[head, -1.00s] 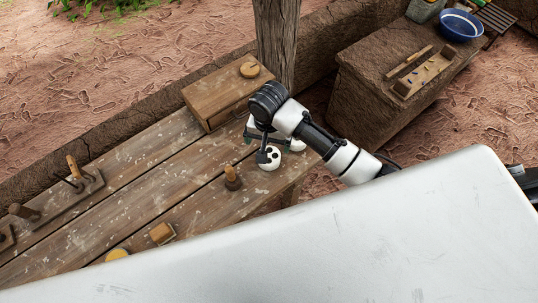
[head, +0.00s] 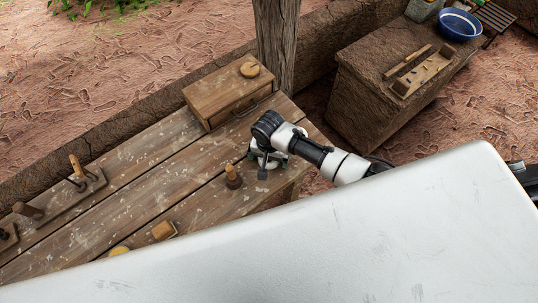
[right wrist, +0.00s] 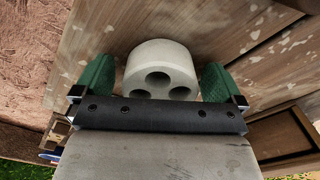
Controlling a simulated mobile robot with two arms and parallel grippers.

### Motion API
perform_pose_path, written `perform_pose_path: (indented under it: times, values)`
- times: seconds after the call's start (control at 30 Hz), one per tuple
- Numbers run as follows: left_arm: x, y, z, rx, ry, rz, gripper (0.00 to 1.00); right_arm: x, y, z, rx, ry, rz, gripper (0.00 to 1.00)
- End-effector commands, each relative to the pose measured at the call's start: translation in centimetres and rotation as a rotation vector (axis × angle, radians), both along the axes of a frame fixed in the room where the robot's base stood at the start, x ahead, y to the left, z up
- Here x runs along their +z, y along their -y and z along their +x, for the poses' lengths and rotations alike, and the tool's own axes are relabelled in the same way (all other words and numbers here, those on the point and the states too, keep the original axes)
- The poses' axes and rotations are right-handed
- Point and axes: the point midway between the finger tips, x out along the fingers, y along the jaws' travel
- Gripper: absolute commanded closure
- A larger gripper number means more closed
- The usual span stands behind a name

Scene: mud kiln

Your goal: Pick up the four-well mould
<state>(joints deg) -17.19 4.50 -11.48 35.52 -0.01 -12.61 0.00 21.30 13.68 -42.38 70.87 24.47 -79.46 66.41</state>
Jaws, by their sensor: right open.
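The four-well mould (right wrist: 152,52) is a pale, round block on the plank table; three of its round wells show in the right wrist view, and the rest is cut from sight. My right gripper (head: 268,164) is open. In the right wrist view its green-padded fingers (right wrist: 157,80) stand on either side of the mould, with small gaps, and do not clearly grip it. In the head view the gripper covers most of the mould near the table's right end. My left gripper is in neither view.
A wooden drawer box (head: 226,95) stands behind the gripper. A wooden-handled stamp (head: 233,177) stands close to its left. A small wooden block (head: 163,231) lies nearer. A big white surface (head: 350,240) fills the foreground. A mud bench (head: 375,105) is at right.

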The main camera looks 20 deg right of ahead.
Motion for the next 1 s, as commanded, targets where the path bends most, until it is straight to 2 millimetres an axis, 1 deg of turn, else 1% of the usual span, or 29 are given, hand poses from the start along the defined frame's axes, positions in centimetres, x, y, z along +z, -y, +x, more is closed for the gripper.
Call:
perform_pose_path:
  times: [0.17, 0.2, 0.37, 0.5, 0.57, 0.83, 1.0]
  values:
    - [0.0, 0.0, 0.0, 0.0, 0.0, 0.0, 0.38, 0.0, 0.0, 0.0, 0.0, 0.001, 0.001, 0.0]
    - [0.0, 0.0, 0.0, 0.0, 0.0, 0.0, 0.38, 0.0, 0.0, 0.0, 0.0, 0.001, 0.001, 0.03]
    - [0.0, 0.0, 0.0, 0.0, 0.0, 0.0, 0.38, 0.0, 0.0, 0.0, 0.0, 0.001, 0.001, 0.28]
    - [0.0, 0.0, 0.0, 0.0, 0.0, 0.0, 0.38, 0.0, 0.0, 0.0, 0.0, 0.0, 0.0, 0.49]
    - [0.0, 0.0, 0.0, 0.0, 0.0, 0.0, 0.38, 0.0, 0.0, 0.0, 0.0, 0.0, 0.0, 0.57]
    - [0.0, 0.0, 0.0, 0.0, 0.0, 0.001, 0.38, 0.1, 0.0, 0.1, 0.0, 0.002, 0.001, 0.57]
    - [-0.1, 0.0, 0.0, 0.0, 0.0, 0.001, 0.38, 1.1, 0.0, 0.1, -0.001, 0.002, 0.002, 0.57]
